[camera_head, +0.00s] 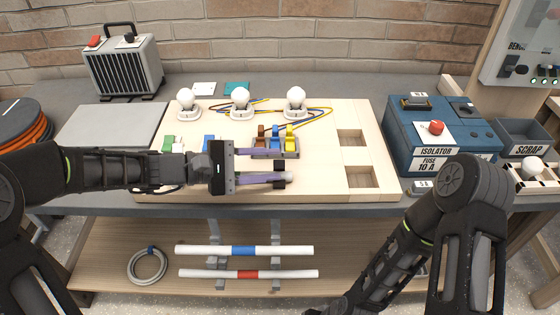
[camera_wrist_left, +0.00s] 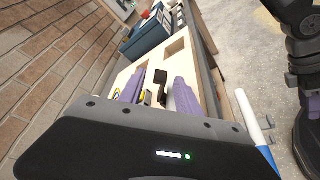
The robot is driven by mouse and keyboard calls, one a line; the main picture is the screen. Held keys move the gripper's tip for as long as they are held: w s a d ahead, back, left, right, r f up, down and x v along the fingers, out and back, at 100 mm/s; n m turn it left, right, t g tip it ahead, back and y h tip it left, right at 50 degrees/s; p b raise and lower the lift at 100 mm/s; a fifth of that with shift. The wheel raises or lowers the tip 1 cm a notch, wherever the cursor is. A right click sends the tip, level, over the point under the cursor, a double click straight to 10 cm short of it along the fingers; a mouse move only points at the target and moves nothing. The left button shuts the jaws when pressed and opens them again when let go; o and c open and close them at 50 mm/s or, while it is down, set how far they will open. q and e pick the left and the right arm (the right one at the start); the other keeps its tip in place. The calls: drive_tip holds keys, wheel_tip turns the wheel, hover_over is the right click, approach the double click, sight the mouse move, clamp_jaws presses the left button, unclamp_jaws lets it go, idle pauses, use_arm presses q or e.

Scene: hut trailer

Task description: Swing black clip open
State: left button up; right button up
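The black clip (camera_head: 279,166) is a small dark block on the pale wooden board, just in front of a grey connector with orange, blue and yellow levers (camera_head: 275,145). My left gripper (camera_head: 284,165) reaches in from the left with its two purple fingers apart, one on the far side and one on the near side of the clip. In the left wrist view the black clip (camera_wrist_left: 160,77) stands between the open fingers (camera_wrist_left: 161,88), and no grip on it shows. Its lower part is partly hidden by the near finger. My right gripper is out of view; only its arm shows at lower right.
White bulbs (camera_head: 240,97) with wires stand along the board's back. Green and blue connectors (camera_head: 209,143) sit left, partly behind my left arm. The board (camera_head: 325,120) has two square cutouts at right. A blue isolator box (camera_head: 405,112) stands beyond it.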

use_arm(q)
drive_tip(key=shift+x, duration=1.5)
drive_tip(key=shift+c, duration=0.4)
clamp_jaws()
